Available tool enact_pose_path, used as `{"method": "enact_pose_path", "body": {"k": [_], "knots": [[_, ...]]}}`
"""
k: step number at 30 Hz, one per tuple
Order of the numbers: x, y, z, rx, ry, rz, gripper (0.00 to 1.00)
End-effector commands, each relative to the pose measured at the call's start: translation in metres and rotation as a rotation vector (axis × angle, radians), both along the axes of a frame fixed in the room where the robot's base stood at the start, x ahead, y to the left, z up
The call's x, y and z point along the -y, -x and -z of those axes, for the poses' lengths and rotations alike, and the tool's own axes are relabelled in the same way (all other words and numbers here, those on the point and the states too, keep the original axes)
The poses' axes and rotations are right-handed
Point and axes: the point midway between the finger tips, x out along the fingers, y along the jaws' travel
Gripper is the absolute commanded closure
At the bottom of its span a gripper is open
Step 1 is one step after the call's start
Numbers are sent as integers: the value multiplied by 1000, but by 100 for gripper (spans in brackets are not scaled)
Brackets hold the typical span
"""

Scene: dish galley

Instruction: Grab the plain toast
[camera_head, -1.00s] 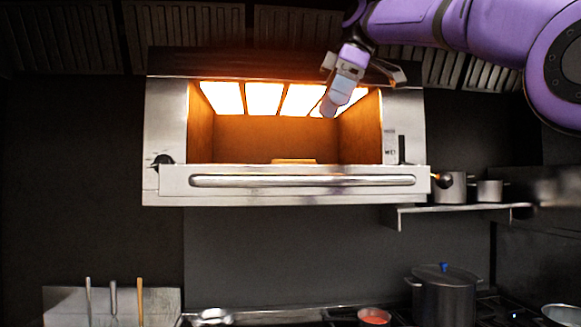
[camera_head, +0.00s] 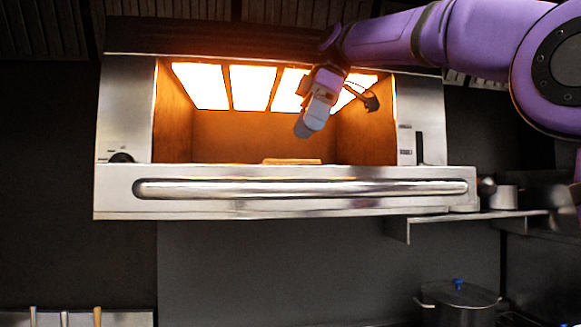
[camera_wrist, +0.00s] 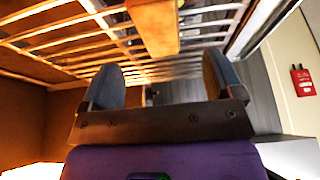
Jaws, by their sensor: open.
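The plain toast (camera_head: 292,161) shows as a thin tan edge just above the front of the lit broiler, near the middle of its opening. In the wrist view the toast (camera_wrist: 155,25) is a brown slab on the wire rack, at the top of the picture beyond my fingers. My gripper (camera_head: 304,130) is in front of or inside the broiler's mouth, above and slightly right of the toast. In the wrist view my gripper (camera_wrist: 160,85) has its two fingers wide apart with nothing between them.
The broiler (camera_head: 125,195) has glowing panels above, side walls, and a long front handle (camera_head: 300,188). The wire rack (camera_wrist: 85,40) spans its inside. A shelf (camera_head: 460,217) with pots is at right. A lidded pot (camera_head: 458,300) stands below. A red wall box (camera_wrist: 303,80) is at right.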

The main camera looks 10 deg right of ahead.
Motion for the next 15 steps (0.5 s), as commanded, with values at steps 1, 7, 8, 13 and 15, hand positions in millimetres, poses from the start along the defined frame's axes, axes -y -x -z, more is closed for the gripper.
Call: {"method": "enact_pose_path", "body": {"k": [1,7,8,13,15], "knots": [[-2,0,5,-2,0,-1,14],[-7,0,16,0,0,0,14],[-8,0,18,0,0,0,14],[-18,-1,39,-1,2,-2,14],[-21,-2,47,-2,2,-1,14]]}}
